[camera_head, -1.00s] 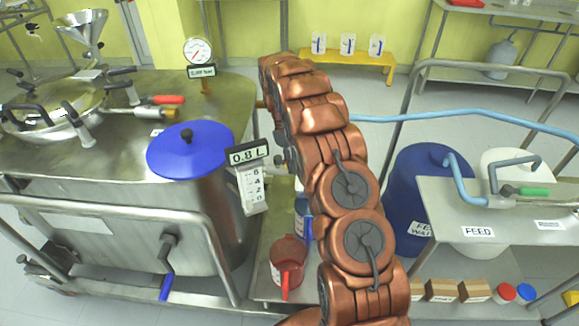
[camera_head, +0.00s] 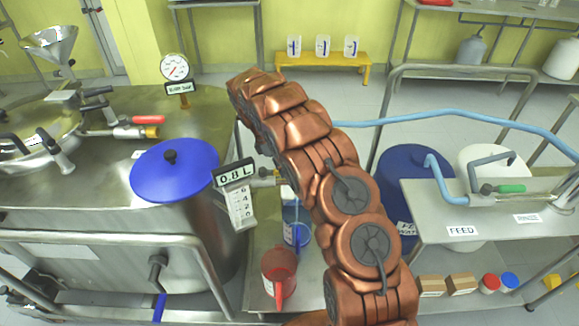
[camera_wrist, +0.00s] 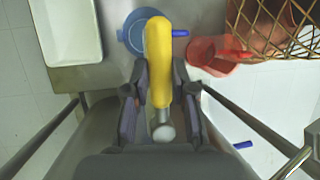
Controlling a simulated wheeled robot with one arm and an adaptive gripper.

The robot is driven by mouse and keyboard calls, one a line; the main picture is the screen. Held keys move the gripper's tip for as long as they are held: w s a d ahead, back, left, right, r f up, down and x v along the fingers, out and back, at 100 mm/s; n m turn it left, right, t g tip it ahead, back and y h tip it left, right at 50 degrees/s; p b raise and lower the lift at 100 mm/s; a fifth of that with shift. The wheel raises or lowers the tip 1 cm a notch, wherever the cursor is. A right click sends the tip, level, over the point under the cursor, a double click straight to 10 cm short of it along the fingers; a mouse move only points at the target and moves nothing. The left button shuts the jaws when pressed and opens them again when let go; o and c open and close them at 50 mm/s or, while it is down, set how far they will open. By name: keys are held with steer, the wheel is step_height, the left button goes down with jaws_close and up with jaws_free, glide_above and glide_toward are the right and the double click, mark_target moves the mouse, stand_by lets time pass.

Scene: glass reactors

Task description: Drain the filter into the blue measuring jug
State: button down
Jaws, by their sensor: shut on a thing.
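In the wrist view my gripper (camera_wrist: 158,85) is shut on a yellow lever handle (camera_wrist: 158,45) above a metal fitting (camera_wrist: 163,130). The blue measuring jug (camera_wrist: 133,32) is below the handle's far end, partly covered by it; in the head view the jug (camera_head: 297,232) stands on the low shelf, partly behind my arm. A steel vessel with a blue lid (camera_head: 172,172) stands to its left, with a display reading 0.8 L (camera_head: 234,174) and a scale. A metal outlet (camera_head: 266,178) shows beside the display. My gripper is hidden in the head view.
A red jug (camera_head: 279,272) stands close in front of the blue jug; it also shows in the wrist view (camera_wrist: 215,55). A blue hose (camera_head: 440,116) runs behind my arm.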

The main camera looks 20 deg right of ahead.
steer(key=shift+w+r, duration=0.1)
steer(key=c, duration=0.9)
jaws_free()
steer(key=shift+c, duration=0.2)
steer(key=v, duration=1.2)
steer(key=shift+a, duration=0.1)
